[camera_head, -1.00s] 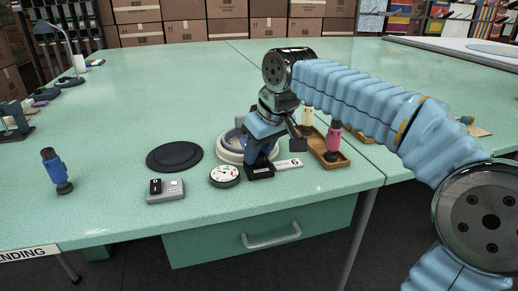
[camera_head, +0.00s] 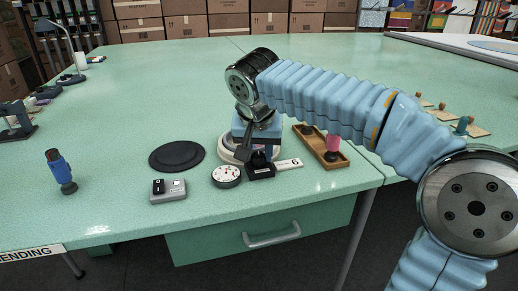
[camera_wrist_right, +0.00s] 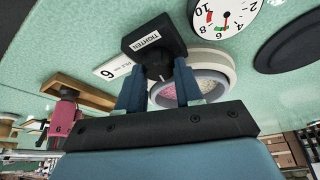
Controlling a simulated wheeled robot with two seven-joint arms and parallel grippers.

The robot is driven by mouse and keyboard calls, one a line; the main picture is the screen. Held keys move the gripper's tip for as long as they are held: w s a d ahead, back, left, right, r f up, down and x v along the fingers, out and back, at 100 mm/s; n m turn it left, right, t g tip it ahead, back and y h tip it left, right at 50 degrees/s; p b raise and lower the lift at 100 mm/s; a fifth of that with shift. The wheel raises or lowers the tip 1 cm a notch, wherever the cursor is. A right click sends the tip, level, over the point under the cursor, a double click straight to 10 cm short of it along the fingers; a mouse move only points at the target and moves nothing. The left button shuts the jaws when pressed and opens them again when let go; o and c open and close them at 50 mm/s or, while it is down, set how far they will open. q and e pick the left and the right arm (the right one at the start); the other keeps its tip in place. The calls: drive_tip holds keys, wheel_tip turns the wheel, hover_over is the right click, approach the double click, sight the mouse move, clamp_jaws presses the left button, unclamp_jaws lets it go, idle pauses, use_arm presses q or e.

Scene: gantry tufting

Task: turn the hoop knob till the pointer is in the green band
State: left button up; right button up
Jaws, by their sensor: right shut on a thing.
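My right gripper (camera_head: 258,143) is at the hoop station, its jaws low beside the dial gauge. In the right wrist view its two blue fingers (camera_wrist_right: 158,75) are shut on the dark knob (camera_wrist_right: 157,68), in front of a black block (camera_wrist_right: 152,38) marked TIGHTEN. The pale hoop (camera_wrist_right: 218,66) lies just behind; in the head view it (camera_head: 228,152) is partly hidden by the gripper. The white round gauge (camera_head: 227,175) also shows in the wrist view (camera_wrist_right: 228,14), cut by the top edge, with red and green bands. My left gripper is not in view.
A wooden tray (camera_head: 337,164) with a pink-topped tool (camera_head: 333,142) stands right of the hoop. A black disc (camera_head: 176,157), a small grey box (camera_head: 168,191) and a blue tool (camera_head: 61,172) stand to the left. The table's left middle is clear.

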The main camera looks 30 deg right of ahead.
drive_tip(key=shift+m, duration=0.5)
drive_tip(key=o, duration=0.8)
drive_tip(key=shift+c, duration=0.2)
drive_tip(key=shift+r, duration=0.1)
drive_tip(key=p+v, duration=0.1)
drive_tip(key=v, duration=1.2)
drive_tip(key=shift+a+r, duration=0.25)
drive_tip(key=shift+r, duration=0.05)
drive_tip(key=shift+s, duration=0.1)
